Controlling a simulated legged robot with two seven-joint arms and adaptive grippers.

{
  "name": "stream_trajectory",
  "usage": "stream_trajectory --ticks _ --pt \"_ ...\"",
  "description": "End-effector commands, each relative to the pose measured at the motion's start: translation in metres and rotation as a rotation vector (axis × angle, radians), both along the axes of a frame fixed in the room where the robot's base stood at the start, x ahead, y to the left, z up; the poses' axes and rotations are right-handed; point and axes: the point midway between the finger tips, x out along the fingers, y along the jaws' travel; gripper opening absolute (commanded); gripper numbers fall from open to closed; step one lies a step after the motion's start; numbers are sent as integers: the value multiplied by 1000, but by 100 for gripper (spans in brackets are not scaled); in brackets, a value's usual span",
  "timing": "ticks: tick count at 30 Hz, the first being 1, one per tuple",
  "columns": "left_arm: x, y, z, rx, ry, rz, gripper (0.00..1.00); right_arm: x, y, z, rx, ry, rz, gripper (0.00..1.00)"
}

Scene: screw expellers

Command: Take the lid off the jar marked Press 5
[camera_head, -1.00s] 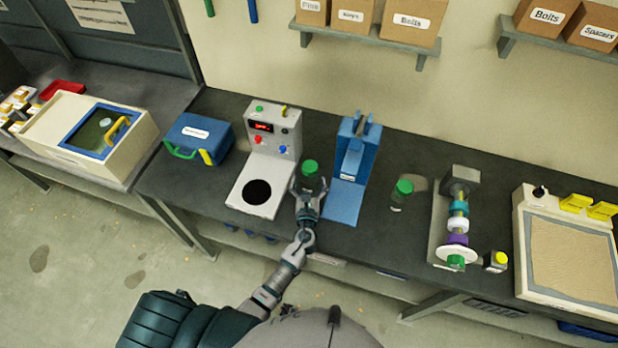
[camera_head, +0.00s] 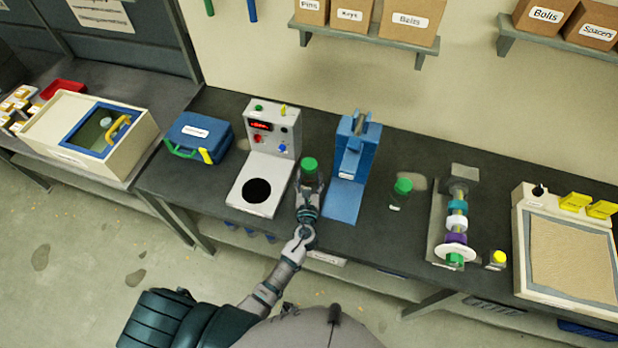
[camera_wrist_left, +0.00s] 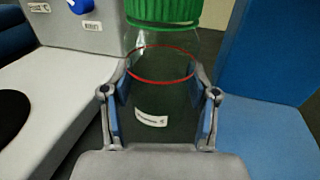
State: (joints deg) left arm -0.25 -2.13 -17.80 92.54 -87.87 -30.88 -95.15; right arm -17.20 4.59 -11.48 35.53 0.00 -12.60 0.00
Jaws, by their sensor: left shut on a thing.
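A clear jar with a ribbed green lid (camera_head: 309,165) stands upright on the dark bench between the grey panel device and the blue press. In the left wrist view the jar (camera_wrist_left: 165,90) has a red ring around it, a small white label too small to read, and its green lid (camera_wrist_left: 163,12) on top. My left gripper (camera_head: 309,188) is shut on the jar's body below the lid, a finger on each side, also seen in the left wrist view (camera_wrist_left: 160,105). A second green-lidded jar (camera_head: 402,190) stands to the right of the press. My right gripper is not in view.
The grey device (camera_head: 272,135) with a black round plate is close on the left, and the blue press (camera_head: 352,165) close on the right. A spindle with coloured rings (camera_head: 457,225) and a sand tray (camera_head: 520,255) stand farther right. A blue case (camera_head: 196,130) is at left.

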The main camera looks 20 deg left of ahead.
Motion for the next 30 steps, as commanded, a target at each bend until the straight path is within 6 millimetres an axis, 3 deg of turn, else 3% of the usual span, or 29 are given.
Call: stream_trajectory --ticks 7,21,25,30 --pt "0 -1 36 -3 -5 -1 17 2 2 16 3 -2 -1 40" --pt "-120 -13 39 0 0 -2 17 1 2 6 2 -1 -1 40" --pt "-142 -16 42 1 -1 -1 17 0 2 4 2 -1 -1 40" --pt "-156 -17 44 -1 -2 -1 17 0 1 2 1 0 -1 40"
